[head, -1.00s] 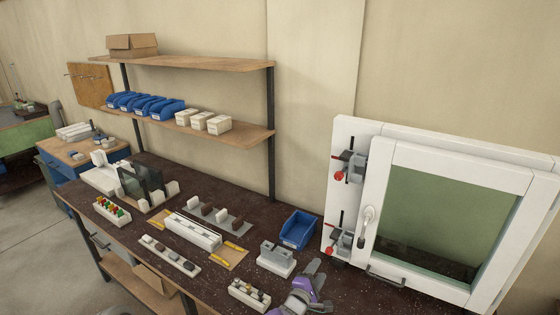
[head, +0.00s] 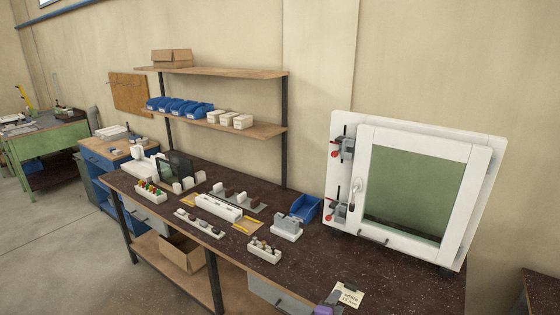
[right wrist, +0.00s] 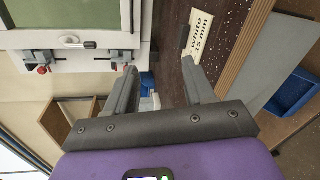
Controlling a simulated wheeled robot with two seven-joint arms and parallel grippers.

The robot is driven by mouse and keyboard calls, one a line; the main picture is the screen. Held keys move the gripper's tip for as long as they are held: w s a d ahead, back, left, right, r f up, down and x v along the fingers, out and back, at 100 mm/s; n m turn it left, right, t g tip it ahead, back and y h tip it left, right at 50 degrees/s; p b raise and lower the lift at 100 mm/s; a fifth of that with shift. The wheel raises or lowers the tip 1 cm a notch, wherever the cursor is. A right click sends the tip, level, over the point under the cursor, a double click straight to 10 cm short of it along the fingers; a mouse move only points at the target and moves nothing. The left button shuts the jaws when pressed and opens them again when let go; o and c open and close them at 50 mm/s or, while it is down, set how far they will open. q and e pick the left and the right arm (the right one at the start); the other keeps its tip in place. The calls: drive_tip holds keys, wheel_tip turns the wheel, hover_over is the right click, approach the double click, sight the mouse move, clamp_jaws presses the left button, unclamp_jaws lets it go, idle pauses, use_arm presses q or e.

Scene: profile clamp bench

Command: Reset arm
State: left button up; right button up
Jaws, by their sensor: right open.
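My right gripper (right wrist: 159,74) is open and empty, its two grey fingers apart in the right wrist view. In the head view only a small purple part of it (head: 326,309) shows at the bottom edge, in front of the bench and beside a white label card (head: 348,295). The card also shows in the right wrist view (right wrist: 197,36), near one fingertip. A white framed window (head: 415,190) with two red-tipped toggle clamps (head: 341,149) on its left side stands at the back right of the bench. My left gripper is not in view.
The dark bench (head: 390,275) is clear in front of the window. To the left stand a blue bin (head: 306,208), a grey fixture on a white base (head: 287,228), a small tray of parts (head: 264,252) and a long white profile (head: 218,208). Shelves (head: 225,125) rise behind.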

drive_tip(key=s+d+f+m+g+y+b, duration=0.15)
drive_tip(key=s+f+m+g+y, duration=0.65)
drive_tip(key=s+f, duration=1.1)
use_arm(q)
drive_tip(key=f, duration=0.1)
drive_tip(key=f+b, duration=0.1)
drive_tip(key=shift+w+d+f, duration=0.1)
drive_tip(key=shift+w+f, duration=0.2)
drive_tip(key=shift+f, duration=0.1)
use_arm(e)
drive_tip(key=s+a+m+g+y, duration=0.2)
drive_tip(key=s+a+m, duration=0.2)
drive_tip(key=s, duration=0.4)
drive_tip(key=s+a+m+g+y, duration=0.2)
drive_tip(key=s+a+m, duration=0.3)
drive_tip(key=s, duration=0.4)
drive_tip(key=shift+s+a+g+y, duration=0.3)
drive_tip(key=shift+a+y, duration=0.2)
drive_tip(key=shift+y, duration=0.1)
